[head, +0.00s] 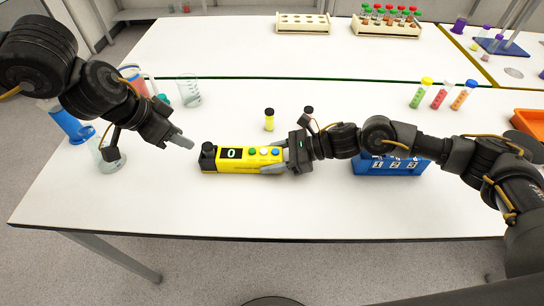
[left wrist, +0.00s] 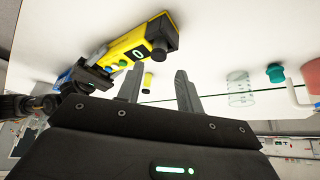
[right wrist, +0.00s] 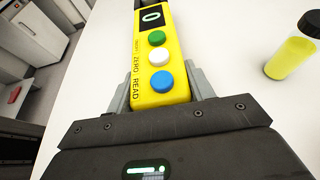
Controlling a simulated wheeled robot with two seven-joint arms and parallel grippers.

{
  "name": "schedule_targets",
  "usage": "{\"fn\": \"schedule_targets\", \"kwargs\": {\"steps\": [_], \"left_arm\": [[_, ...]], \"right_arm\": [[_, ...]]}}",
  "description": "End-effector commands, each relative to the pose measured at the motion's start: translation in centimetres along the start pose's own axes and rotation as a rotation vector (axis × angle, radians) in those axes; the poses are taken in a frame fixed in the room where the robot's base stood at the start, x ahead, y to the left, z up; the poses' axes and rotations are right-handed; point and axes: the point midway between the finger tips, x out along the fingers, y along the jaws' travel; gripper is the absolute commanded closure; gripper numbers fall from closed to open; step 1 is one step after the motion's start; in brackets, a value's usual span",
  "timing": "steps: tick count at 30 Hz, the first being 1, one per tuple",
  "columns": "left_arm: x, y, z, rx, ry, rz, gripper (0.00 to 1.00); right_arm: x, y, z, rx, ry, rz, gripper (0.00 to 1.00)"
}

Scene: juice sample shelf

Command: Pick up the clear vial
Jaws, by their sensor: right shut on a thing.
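A small vial (head: 269,120) with a black cap and yellow liquid stands upright on the table behind the meter. It also shows in the right wrist view (right wrist: 291,58) at the right and in the left wrist view (left wrist: 147,81). I see no vial with colourless contents. My right gripper (head: 284,157) is shut on a yellow handheld meter (head: 242,158), which has a 0 display and coloured buttons. The vial is apart from it. My left gripper (head: 184,140) is open and empty above the table, left of the meter; its fingers (left wrist: 158,90) stand apart.
A blue numbered rack (head: 391,166) is behind my right arm. Several coloured tubes (head: 440,96) stand further right. The table's front middle is clear.

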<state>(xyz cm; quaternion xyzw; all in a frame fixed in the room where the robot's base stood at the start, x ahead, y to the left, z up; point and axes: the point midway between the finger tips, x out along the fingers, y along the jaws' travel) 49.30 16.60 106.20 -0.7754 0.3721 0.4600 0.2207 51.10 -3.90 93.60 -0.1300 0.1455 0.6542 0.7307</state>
Motion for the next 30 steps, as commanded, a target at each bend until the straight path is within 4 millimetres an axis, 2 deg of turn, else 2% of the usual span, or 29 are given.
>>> {"fn": "schedule_targets", "kwargs": {"steps": [1,3,9,10,13,17,19,23,27,30], "left_arm": [[0.0,0.0,0.0,0.000,0.000,0.000,0.64],[0.0,0.0,0.0,0.000,0.000,0.000,0.64],[0.0,0.0,0.0,0.000,0.000,0.000,0.64],[0.0,0.0,0.0,0.000,0.000,0.000,0.62],[0.0,0.0,0.0,0.000,0.000,0.000,0.49],[0.2,0.3,-0.1,-0.002,0.003,0.009,0.49],[0.9,1.2,-0.2,-0.009,0.012,0.036,0.49],[3.1,5.0,-1.0,-0.048,0.055,0.151,0.49],[5.6,11.7,-2.7,-0.152,0.138,0.360,0.49],[6.3,16.7,-4.1,-0.263,0.203,0.530,0.49]], "right_arm": [[0.0,0.0,0.0,0.000,0.000,0.000,0.72],[0.0,0.0,0.0,0.000,0.000,0.000,0.81],[0.0,0.0,0.0,0.000,0.000,-0.001,0.81],[0.0,0.0,0.0,0.000,0.000,-0.001,0.81],[0.0,0.0,0.0,0.000,0.000,-0.001,0.81],[0.0,0.0,0.0,0.000,0.000,-0.001,0.81],[0.0,0.0,0.0,0.000,0.000,-0.001,0.81],[0.0,0.0,0.0,0.000,0.000,-0.001,0.81],[0.0,0.0,0.0,0.000,0.000,0.000,0.81],[0.0,0.0,0.0,0.000,0.000,-0.001,0.81]]}}
